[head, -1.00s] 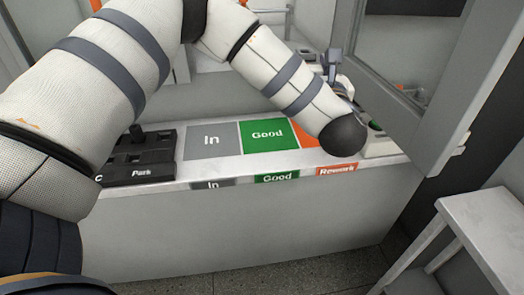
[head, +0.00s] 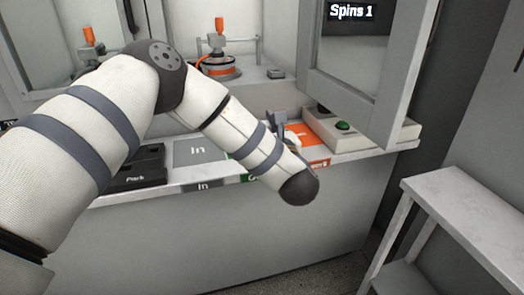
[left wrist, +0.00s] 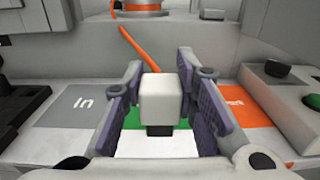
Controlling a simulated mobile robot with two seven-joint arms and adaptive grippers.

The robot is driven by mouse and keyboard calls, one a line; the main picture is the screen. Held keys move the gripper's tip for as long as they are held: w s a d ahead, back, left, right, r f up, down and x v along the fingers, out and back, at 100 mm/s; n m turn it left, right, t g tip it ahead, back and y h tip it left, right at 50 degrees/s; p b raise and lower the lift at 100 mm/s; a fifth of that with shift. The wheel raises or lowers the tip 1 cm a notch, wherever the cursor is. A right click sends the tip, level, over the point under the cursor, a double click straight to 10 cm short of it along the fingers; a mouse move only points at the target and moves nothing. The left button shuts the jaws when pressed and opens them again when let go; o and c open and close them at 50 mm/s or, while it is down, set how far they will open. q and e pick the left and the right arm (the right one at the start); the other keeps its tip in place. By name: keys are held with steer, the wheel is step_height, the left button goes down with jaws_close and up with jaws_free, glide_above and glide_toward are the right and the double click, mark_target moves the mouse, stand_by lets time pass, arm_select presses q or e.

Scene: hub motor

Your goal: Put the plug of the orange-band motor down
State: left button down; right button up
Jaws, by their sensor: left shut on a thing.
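A white plug (left wrist: 160,98) with a black end sits between the purple fingers of my left gripper (left wrist: 160,105), which is shut on it. An orange cable (left wrist: 138,48) runs from behind the plug up towards the motor. In the head view my forearm hides most of the gripper; only a small part (head: 278,122) shows above it. The orange-band motor (head: 219,71) stands in the bay behind the counter, under a clamp with an orange handle; its band also shows at the top of the left wrist view (left wrist: 143,7). My right gripper is not in view.
The counter has a grey "In" area (head: 196,151), a partly hidden green area (left wrist: 148,134) and an orange area (head: 310,134). A black Park holder (head: 140,172) is left, a green-button box (head: 340,127) right. An open door frame (head: 362,70) and a white stand (head: 470,190) are further right.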

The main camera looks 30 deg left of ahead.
arm_select(q)
steer(key=f, duration=0.1)
steer(key=w+a+f, duration=0.1)
steer(key=f, duration=0.1)
steer(key=w+f, duration=0.1)
steer(key=shift+w+a+f+b, duration=0.15)
steer(key=shift+w+a+b, duration=0.15)
steer(key=shift+a, duration=0.1)
step_height(320, 180, down, 4)
steer(key=shift+w+a+r+b, duration=0.1)
steer(key=shift+r+b, duration=0.15)
steer(key=shift+b, duration=0.05)
steer(key=shift+r, duration=0.1)
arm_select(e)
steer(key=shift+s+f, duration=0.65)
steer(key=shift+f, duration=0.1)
arm_select(q)
steer(key=c, duration=1.7)
jaws_free()
steer(key=shift+f, duration=0.2)
steer(key=o, duration=0.4)
